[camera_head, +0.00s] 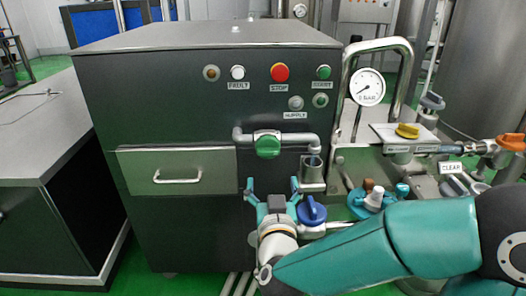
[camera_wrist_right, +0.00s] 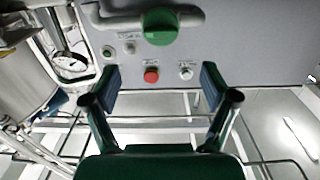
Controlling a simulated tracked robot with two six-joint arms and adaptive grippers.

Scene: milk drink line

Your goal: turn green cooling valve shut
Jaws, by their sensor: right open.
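The green cooling valve (camera_head: 267,146) is a rounded green handle on a grey pipe (camera_head: 310,141) across the front of the dark cabinet. My right gripper (camera_head: 272,188) is open and empty, just below the valve in the head view, with its fingers pointing up. In the right wrist view the valve (camera_wrist_right: 160,26) shows at the top, beyond the spread fingertips (camera_wrist_right: 161,84), and nothing touches it. I cannot tell how far the valve is turned. My left gripper is not in view.
The cabinet has a red stop button (camera_head: 280,72), a green button (camera_head: 324,72) and a drawer (camera_head: 177,170). A blue valve (camera_head: 312,211) is right of my gripper. A pressure gauge (camera_head: 367,87), a yellow knob (camera_head: 407,131) and an orange handle (camera_head: 511,142) stand further right.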

